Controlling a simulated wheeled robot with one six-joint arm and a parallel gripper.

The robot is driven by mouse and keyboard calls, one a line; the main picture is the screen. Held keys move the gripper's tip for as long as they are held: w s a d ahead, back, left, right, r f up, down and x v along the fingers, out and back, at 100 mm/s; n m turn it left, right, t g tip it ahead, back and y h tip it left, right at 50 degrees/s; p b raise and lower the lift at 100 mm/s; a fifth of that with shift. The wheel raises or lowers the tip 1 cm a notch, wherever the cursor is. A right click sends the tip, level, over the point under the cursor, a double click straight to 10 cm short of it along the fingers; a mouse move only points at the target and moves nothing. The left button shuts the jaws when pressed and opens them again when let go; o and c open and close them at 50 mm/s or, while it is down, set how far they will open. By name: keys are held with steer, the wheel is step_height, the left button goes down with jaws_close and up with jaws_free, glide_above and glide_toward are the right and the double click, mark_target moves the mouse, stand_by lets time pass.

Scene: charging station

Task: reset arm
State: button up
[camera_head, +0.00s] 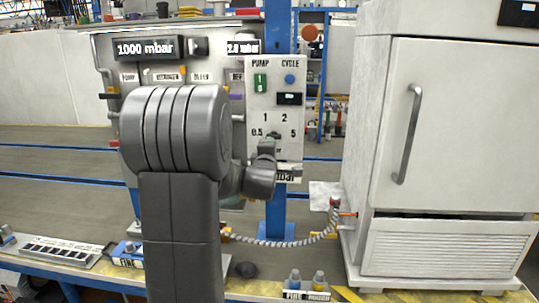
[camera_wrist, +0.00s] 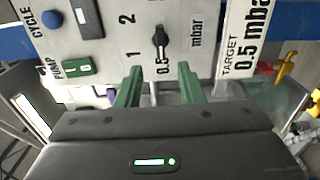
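My gripper shows in the wrist view (camera_wrist: 160,80) with two green fingers spread apart and nothing between them. In the head view the gripper (camera_head: 267,146) is in front of the lower part of the white control panel (camera_head: 262,100), partly hidden by my arm. A black selector knob (camera_wrist: 160,40) sits on the panel just beyond the fingertips, apart from them, among the marks 0.5, 1 and 2. Its narrow end seems to lie toward 0.5. A label reading "TARGET 0.5 mbar" (camera_wrist: 245,40) is beside it. My arm is bent in front of the station.
A large white cabinet (camera_head: 450,130) with a handle stands to the right. A ribbed hose (camera_head: 285,242) runs to it low down. A gauge panel reading 1000 mbar (camera_head: 145,49) is behind my arm.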

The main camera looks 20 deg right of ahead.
mark_target(274, 135)
steer(key=shift+s+a, duration=0.3)
steer(key=shift+s, duration=0.25)
steer(key=shift+w, duration=0.1)
steer(key=p+x, duration=0.2)
steer(key=x, duration=1.1)
steer(key=shift+w+d, duration=0.2)
steer(key=shift+w, duration=0.15)
steer(key=shift+s+a, duration=0.1)
